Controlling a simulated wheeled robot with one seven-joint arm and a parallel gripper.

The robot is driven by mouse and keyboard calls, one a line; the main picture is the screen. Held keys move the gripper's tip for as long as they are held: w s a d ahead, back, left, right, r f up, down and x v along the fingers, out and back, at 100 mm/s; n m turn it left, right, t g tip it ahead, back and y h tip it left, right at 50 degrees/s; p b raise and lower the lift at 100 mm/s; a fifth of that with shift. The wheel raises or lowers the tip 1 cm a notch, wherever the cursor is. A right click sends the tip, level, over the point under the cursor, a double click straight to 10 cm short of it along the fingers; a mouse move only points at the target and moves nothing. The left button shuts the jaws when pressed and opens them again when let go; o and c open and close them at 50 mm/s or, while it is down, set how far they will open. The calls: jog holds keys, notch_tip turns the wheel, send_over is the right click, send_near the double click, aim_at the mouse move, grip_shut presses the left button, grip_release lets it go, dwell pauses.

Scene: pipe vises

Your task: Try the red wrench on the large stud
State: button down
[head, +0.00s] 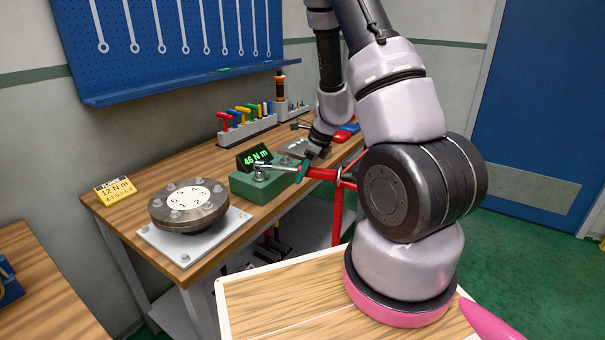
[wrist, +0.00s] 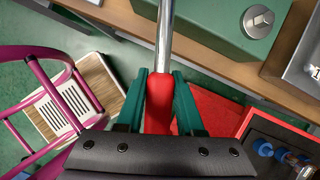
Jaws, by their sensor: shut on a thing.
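My gripper (head: 304,168) is shut on the red handle of the wrench (head: 322,173). In the wrist view, the teal fingers (wrist: 160,80) sit on both sides of the red grip (wrist: 159,105), and the silver shaft runs out of the top of the picture. In the head view, the wrench's silver head lies over the top of the green block (head: 250,188), at a silver stud (head: 261,174). I cannot tell whether it is seated. The wrist view shows a silver stud (wrist: 258,19) on the green block (wrist: 205,22), right of the shaft.
A display (head: 254,157) behind the block reads 46 N m. A round flange (head: 188,226) with numbered bolts stands left on a light plate. A yellow card (head: 115,188) reads 12 N m. A rack of colored tools (head: 246,127) stands behind. A red tray (wrist: 285,130) lies right in the wrist view.

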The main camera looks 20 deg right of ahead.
jog(key=shift+s+a, duration=0.1)
jog(key=shift+s, duration=0.05)
jog(key=shift+s+a+m, duration=0.15)
jog(key=shift+a+m, duration=0.05)
jog(key=shift+m, duration=0.2)
jog(key=shift+s+a+m+t, duration=0.3)
jog(key=shift+s+a+m, duration=0.1)
jog(key=shift+s+m, duration=0.1)
dwell(0.7)
jog(key=shift+w, duration=0.1)
jog(key=shift+w+d+n, duration=0.7)
jog(key=shift+w+n, duration=0.15)
jog(key=shift+n, duration=0.05)
jog(key=shift+r, duration=0.1)
jog(key=shift+r, duration=2.45)
